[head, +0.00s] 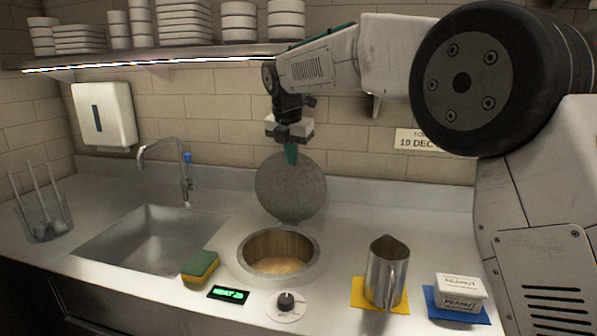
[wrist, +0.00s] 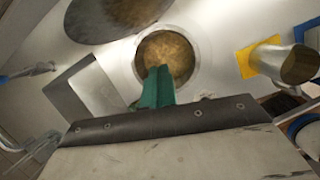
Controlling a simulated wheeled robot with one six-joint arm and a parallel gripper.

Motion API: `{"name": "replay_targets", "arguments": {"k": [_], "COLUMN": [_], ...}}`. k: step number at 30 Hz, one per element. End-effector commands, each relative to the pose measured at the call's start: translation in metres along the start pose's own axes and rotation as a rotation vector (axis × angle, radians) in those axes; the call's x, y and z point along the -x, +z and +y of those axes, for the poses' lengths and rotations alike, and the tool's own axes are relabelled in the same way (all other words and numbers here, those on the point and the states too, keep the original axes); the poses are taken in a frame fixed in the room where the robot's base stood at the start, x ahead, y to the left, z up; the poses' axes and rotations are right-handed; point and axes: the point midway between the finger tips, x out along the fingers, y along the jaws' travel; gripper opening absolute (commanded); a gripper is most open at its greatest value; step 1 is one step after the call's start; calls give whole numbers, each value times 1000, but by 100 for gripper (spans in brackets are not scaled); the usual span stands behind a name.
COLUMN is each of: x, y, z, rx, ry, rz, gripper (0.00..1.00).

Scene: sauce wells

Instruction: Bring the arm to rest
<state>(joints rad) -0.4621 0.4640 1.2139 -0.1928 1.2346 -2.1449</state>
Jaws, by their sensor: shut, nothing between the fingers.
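My gripper (head: 291,155) hangs above the counter at the back, pointing down, with its green fingers closed together and nothing between them. In the head view it is in front of the upper part of a round grey lid (head: 290,190), which stands tilted up behind the sauce well (head: 243,258). I cannot tell whether the gripper touches the lid. The well is open, with brownish sauce (head: 278,265) low inside. In the wrist view the green fingers (wrist: 157,85) show over the near edge of the well (wrist: 195,57), and the lid (wrist: 110,15) is at the upper left.
A sink (head: 150,240) with a tap is at the left, and a sponge (head: 200,266) lies by the well. A knob (head: 286,303) and a lit display (head: 228,293) are at the front. A metal jug (head: 384,275) and a peanut tub (head: 460,291) stand at the right. A shelf (head: 150,57) holds dishes above.

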Motion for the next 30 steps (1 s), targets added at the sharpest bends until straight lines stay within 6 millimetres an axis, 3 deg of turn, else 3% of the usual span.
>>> {"name": "replay_targets", "arguments": {"k": [7,11,14,20,24,30], "x": [-25,-27,-20,3,17,24], "y": [-24,-40,-57,-104,-143,-208], "z": [-22,-55,-98,-212,-286,-376], "rx": [-311,-573,-862,-1502,-1875,-2302], "ry": [-60,-109,-159,-269,-328,-382], "rz": [51,73,84,68,42,4], "gripper": [0,0,0,0,0,0]}}
